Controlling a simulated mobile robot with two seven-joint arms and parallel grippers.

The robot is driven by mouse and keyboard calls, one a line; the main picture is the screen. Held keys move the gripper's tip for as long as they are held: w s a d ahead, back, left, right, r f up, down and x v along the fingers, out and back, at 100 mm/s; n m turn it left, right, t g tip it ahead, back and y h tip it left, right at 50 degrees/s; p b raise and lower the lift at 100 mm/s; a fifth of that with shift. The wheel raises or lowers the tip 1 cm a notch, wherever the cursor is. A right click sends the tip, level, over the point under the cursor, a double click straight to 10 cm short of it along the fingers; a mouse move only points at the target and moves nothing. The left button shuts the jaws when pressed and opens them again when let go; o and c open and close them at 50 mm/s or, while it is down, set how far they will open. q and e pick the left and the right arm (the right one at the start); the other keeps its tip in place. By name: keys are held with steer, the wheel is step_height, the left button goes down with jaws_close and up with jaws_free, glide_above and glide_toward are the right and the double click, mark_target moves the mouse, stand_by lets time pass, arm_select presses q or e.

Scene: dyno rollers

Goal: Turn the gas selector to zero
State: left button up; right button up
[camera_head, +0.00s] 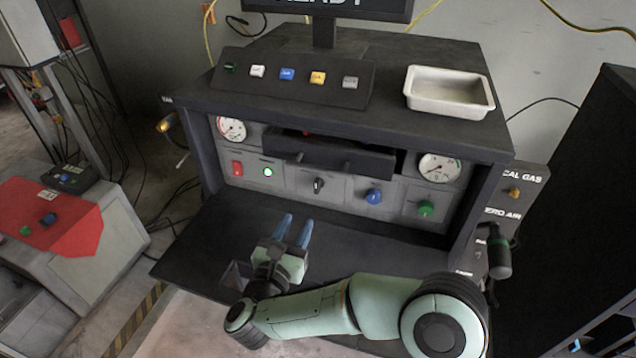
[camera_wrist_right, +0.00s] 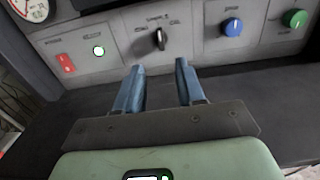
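The gas selector appears to be the black knob (camera_head: 318,184) in the middle of the grey front panel. It also shows in the right wrist view (camera_wrist_right: 160,39), upright or nearly so, with small labels around it that are too blurred to read surely. My right gripper (camera_head: 297,220) is open and empty, its two blue fingers pointing at the panel. In the right wrist view the gripper (camera_wrist_right: 160,66) lies just below the knob, with the fingers apart and not touching it. My left gripper is not in view.
A red switch (camera_head: 237,168) and a lit green button (camera_head: 267,172) are left of the knob. A blue knob (camera_head: 374,196) and a green knob (camera_head: 426,208) are right. A dark shelf (camera_head: 215,240) juts out below the panel. A white tray (camera_head: 449,92) stands on top.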

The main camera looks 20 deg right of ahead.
mark_target(316, 188)
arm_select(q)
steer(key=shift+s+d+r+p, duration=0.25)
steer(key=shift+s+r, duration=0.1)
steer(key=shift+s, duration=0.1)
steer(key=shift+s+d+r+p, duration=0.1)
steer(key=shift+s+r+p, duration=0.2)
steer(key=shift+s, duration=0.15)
arm_select(e)
steer(key=x, duration=1.2)
steer(key=shift+w+d, duration=0.2)
steer(key=shift+c, duration=0.3)
jaws_close()
